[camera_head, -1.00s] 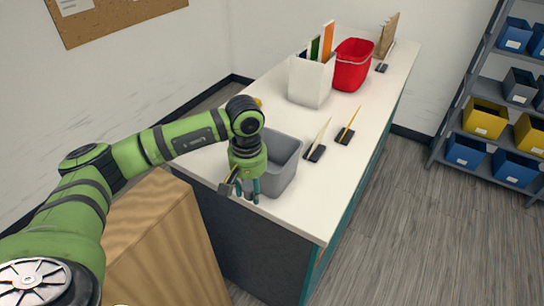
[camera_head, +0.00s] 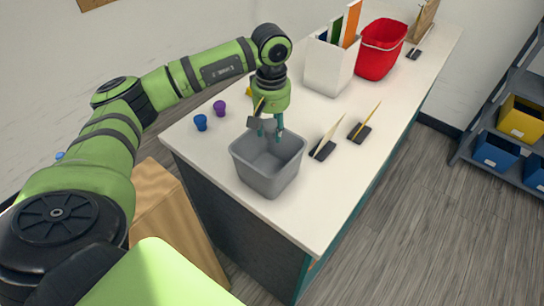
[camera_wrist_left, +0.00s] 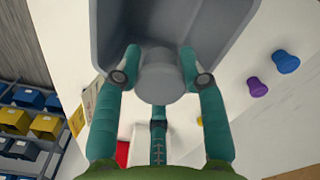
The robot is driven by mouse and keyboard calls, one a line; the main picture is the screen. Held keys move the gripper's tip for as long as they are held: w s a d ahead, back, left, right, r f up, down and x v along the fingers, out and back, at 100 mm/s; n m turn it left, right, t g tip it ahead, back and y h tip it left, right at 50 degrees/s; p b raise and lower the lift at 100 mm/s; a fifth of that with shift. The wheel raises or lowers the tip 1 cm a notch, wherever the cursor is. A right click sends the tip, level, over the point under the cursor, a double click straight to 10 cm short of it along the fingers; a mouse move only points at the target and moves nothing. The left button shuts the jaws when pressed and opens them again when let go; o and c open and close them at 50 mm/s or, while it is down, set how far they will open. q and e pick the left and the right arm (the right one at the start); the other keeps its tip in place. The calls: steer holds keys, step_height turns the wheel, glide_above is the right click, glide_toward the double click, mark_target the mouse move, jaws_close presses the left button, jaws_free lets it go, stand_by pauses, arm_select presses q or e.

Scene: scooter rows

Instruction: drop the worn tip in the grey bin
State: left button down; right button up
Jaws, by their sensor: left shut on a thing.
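My left gripper (camera_head: 266,133) is at the far side of the grey bin (camera_head: 268,178), with its fingertips overlapping the bin's opening in the head view. In the left wrist view my left gripper (camera_wrist_left: 162,68) is shut on a grey, rounded tip (camera_wrist_left: 160,84), held between its fingers. In that view the grey bin (camera_wrist_left: 115,25) fills the top, and the tip overlaps it. The tip is not clearly visible in the head view. The bin stands upright on the white bench. I cannot tell how high the tip is above its rim. My right gripper is not in view.
A blue tip (camera_head: 201,122) and a purple tip (camera_head: 220,108) stand left of the bin. Black holders with yellow sticks (camera_head: 360,132) are right of it. A white file box (camera_head: 330,65) and a red bucket (camera_head: 379,50) stand farther back. The bench's front corner is clear.

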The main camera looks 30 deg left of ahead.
arm_select(q)
step_height(320, 180, down, 3)
steer(key=shift+w+r+b, duration=0.1)
steer(key=shift+w+b, duration=0.05)
steer(key=shift+b, duration=0.35)
steer(key=shift+w+f+b, duration=0.15)
steer(key=shift+f+b, duration=0.2)
steer(key=shift+f, duration=0.6)
steer(key=c, duration=1.1)
jaws_free()
steer(key=o, duration=0.5)
steer(key=shift+c, duration=0.2)
step_height(320, 180, up, 12)
steer(key=shift+r, duration=0.1)
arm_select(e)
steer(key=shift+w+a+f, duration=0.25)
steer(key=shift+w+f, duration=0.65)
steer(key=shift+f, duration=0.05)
